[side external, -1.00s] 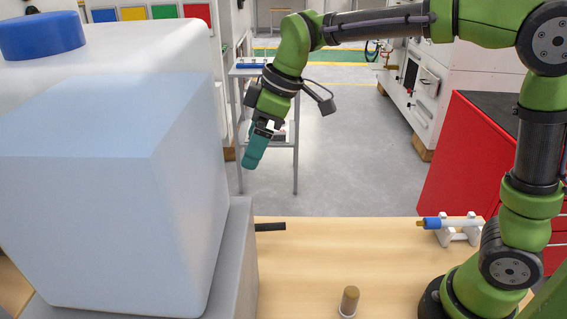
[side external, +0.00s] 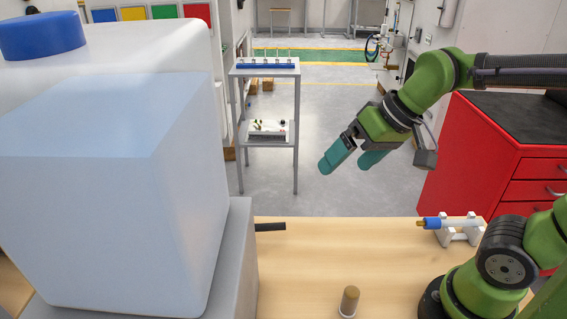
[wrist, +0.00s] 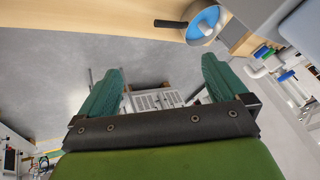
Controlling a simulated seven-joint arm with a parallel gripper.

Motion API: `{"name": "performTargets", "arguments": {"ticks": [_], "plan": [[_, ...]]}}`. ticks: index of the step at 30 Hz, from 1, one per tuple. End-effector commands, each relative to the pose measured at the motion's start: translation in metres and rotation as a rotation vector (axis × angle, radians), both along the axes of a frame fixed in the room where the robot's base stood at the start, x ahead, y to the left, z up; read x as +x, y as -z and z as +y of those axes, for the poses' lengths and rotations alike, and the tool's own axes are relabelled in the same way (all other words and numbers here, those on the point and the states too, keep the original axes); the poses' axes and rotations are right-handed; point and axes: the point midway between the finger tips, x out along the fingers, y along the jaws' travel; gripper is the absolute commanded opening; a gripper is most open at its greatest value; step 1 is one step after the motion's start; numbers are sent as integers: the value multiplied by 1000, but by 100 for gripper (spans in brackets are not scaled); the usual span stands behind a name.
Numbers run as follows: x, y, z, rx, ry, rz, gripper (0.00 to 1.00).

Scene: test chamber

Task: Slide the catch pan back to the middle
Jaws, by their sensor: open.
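The catch pan (wrist: 188,33) shows at the top of the wrist view as a round, pale-rimmed pan with blue inside. Its black handle (wrist: 170,23) points left along the wooden table's edge. In the side view only the black handle (side external: 271,227) shows, and the grey stand hides the pan body. My gripper (side external: 350,164) is open and empty, with its teal fingers apart. It is in the air, above and to the right of the handle, clear of it. Both fingers also show in the wrist view, below the pan.
A large translucent tank (side external: 80,200) with a blue cap stands on a grey stand (side external: 238,240) at the left. On the wooden table (side external: 310,270) are a brown-topped cylinder (side external: 349,301) and a white rack (side external: 458,233) holding a blue-banded rod. Blue-and-white fittings (wrist: 270,62) are right of the pan.

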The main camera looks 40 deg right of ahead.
Motion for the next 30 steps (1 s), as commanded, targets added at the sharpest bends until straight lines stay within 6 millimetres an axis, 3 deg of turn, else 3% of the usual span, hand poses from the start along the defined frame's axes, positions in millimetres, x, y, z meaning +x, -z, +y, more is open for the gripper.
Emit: {"name": "performTargets", "arguments": {"ticks": [3, 6, 16, 23, 26, 30], "plan": [[-26, 9, -12, 30, 88, -42, 100], [-37, 10, -17, 34, 107, -70, 100], [-39, 4, -20, 35, 119, -97, 100], [-35, 15, -17, 29, 108, -45, 66], [-24, 22, -13, 19, 92, 6, 51], [6, 30, -4, -12, 41, 73, 33]]}}
